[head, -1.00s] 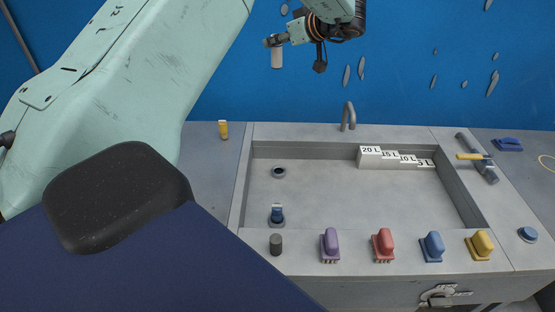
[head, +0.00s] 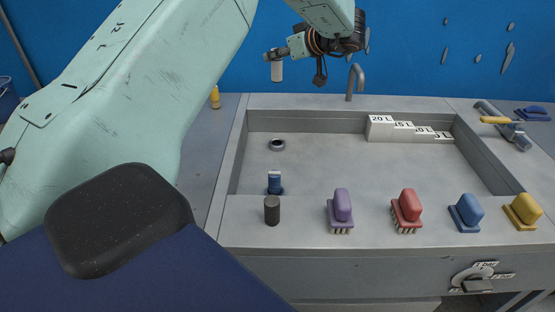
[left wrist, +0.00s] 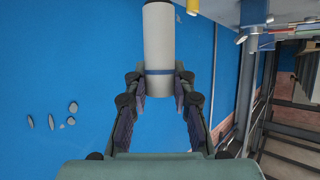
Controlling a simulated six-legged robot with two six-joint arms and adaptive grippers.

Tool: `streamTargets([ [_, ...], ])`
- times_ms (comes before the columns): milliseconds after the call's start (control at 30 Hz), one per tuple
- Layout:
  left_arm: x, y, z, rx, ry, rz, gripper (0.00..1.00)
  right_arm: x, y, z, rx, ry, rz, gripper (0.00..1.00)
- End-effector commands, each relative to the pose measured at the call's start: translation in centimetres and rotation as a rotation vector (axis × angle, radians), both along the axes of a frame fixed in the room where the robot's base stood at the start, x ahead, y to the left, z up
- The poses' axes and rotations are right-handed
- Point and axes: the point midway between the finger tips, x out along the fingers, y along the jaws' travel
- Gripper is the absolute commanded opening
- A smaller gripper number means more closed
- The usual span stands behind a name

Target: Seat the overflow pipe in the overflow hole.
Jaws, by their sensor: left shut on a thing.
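The overflow pipe (head: 277,72) is a pale cylinder hanging upright from my left gripper (head: 277,54), high above the back of the sink. In the left wrist view the pipe (left wrist: 159,35) is whitish with a blue band, and the fingers of my left gripper (left wrist: 160,78) are closed around its banded end. The overflow hole (head: 277,145) appears as a dark round ring on the basin floor at the back left. In the head view the pipe lines up above the ring, well apart from it; the depth between them is hard to tell. My right gripper is not in view.
A blue fitting (head: 275,183) stands in the basin's front left, behind a dark cylinder (head: 272,210) on the front rim. Several coloured brushes (head: 406,206) line that rim. White labelled steps (head: 381,127) and a tap (head: 355,80) are at the back. The basin's middle is clear.

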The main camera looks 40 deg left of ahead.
Motion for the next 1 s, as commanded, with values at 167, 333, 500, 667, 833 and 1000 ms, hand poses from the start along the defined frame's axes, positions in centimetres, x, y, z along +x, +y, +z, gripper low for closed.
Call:
streamTargets([
  [167,0.1,0.1,-4.4,0.000,0.000,0.001,0.00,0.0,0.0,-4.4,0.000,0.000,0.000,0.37],
  [333,0.1,0.1,-7.7,0.000,0.000,0.001,0.00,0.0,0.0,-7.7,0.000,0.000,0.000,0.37],
  [500,0.1,0.1,-10.2,0.000,0.000,0.000,0.00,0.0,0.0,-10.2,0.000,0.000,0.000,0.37],
  [667,0.1,0.1,-11.4,0.000,-0.001,0.000,0.00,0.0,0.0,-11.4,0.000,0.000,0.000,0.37],
  [833,0.1,0.1,-12.2,0.000,0.000,0.001,0.00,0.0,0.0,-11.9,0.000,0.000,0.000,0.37],
  [1000,0.1,0.1,-14.8,0.000,0.003,0.000,0.00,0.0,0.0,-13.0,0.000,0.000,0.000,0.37],
])
